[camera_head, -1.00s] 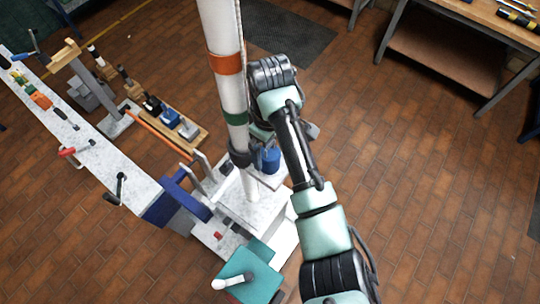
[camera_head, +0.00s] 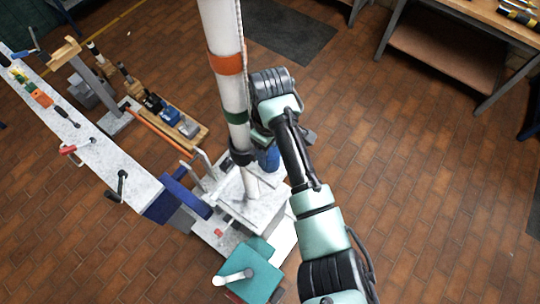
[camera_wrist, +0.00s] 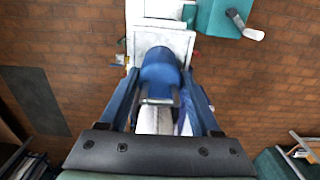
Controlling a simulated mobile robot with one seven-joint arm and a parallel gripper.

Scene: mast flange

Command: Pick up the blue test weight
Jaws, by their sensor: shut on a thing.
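The blue test weight (camera_head: 268,158) is beside the foot of the white mast (camera_head: 228,70), partly hidden by my arm in the head view. In the wrist view the weight (camera_wrist: 160,66) is a blue cylinder with a grey top piece facing the camera. My gripper (camera_wrist: 160,82) has one finger on each side of it and is shut on it. In the head view the fingertips are hidden behind my wrist. I cannot tell whether the weight still touches the pale surface under it.
The mast, with orange and green bands and a dark collar (camera_head: 242,157), stands close left of my wrist. A teal box with a white handle (camera_head: 250,275) is in front. A long pale bench (camera_head: 95,150) and a wooden rack of blocks (camera_head: 188,138) lie left. Brown floor is open to the right.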

